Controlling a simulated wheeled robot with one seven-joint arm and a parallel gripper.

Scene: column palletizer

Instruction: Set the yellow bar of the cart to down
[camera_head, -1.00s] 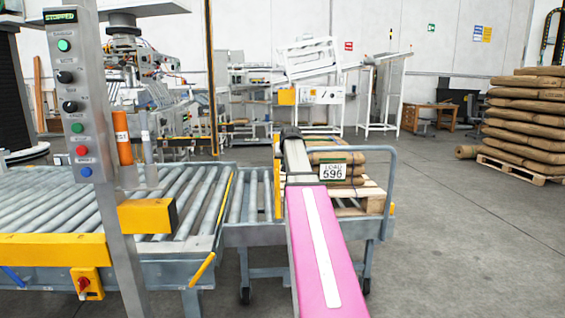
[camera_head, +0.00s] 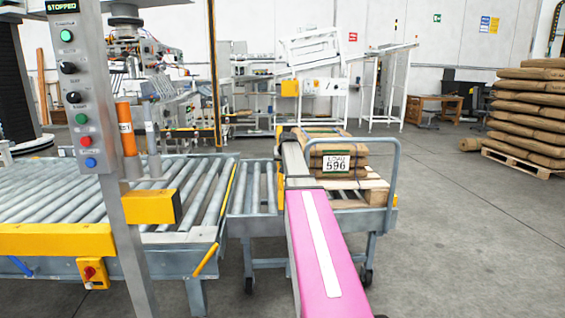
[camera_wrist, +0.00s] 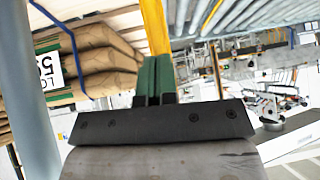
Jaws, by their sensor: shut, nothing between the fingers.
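The yellow bar (camera_head: 280,186) of the cart shows as a thin upright strip at the left side of the cart (camera_head: 378,219), partly hidden by my arm. In the wrist view the yellow bar (camera_wrist: 156,27) runs from the top edge down to just beyond my fingertips. My gripper (camera_wrist: 154,68) has its green fingers together with nothing between them. The fingertips line up with the bar's near end; I cannot tell whether they touch it. In the head view my gripper is hidden at the far end of my arm.
Brown sacks (camera_head: 348,148) with a "596" label lie on a wooden pallet on the cart. A blue-grey handle (camera_head: 397,165) rises at its right. A roller conveyor (camera_head: 200,205) and a control post (camera_head: 80,90) stand left.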

